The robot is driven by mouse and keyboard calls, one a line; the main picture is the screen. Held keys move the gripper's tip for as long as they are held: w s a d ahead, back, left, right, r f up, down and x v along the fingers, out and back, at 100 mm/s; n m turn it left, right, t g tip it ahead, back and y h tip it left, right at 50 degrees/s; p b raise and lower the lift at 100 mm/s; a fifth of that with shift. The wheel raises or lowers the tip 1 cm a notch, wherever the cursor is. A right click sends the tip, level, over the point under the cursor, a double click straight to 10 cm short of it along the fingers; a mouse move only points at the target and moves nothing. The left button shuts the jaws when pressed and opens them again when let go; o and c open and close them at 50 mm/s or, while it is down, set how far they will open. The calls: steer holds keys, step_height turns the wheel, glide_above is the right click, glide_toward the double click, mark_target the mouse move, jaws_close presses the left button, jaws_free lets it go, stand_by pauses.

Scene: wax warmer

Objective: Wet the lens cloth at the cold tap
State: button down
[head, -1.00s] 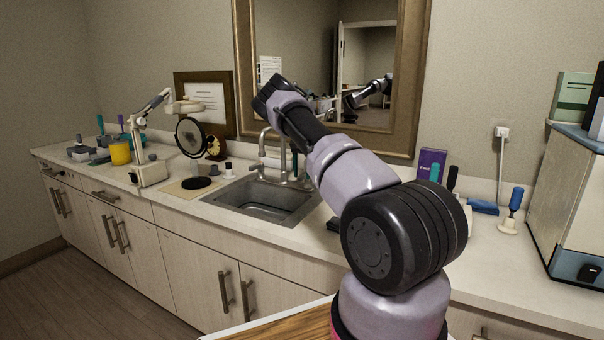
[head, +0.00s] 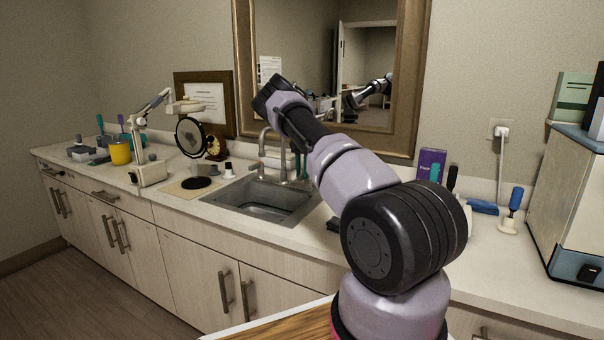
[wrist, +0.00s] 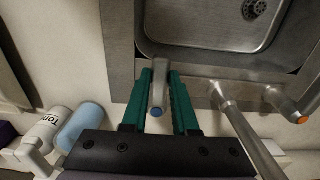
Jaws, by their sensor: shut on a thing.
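The cold tap handle (wrist: 157,97), grey with a blue dot, is between the teal fingers of my gripper (wrist: 160,77) in the wrist view. The fingers are shut on it from both sides, behind the sink's edge. In the head view my gripper (head: 300,164) is mostly hidden by my arm, at the right of the tap. The tap spout (wrist: 248,135) and an orange-dotted handle (wrist: 297,112) stand to the right in the wrist view. The sink (head: 262,197) shows a bare basin and drain. I cannot make out the lens cloth for certain.
A white bottle (wrist: 42,130) and a light blue cylinder (wrist: 82,124) stand close to the gripper's left in the wrist view. A round mirror (head: 190,136) and lamp base (head: 149,174) stand left of the sink. A blue item (head: 482,207) lies on the right counter.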

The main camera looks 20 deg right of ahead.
stand_by(0.9)
steer(key=shift+s+d+r+n, duration=0.1)
steer(key=shift+s+d+n, duration=0.25)
steer(key=shift+n, duration=0.45)
steer(key=shift+s+d+n, duration=0.15)
steer(key=shift+d+n, duration=0.05)
steer(key=shift+n, duration=0.6)
steer(key=c, duration=0.7)
jaws_free()
step_height(320, 180, up, 11)
steer(key=shift+f, duration=0.15)
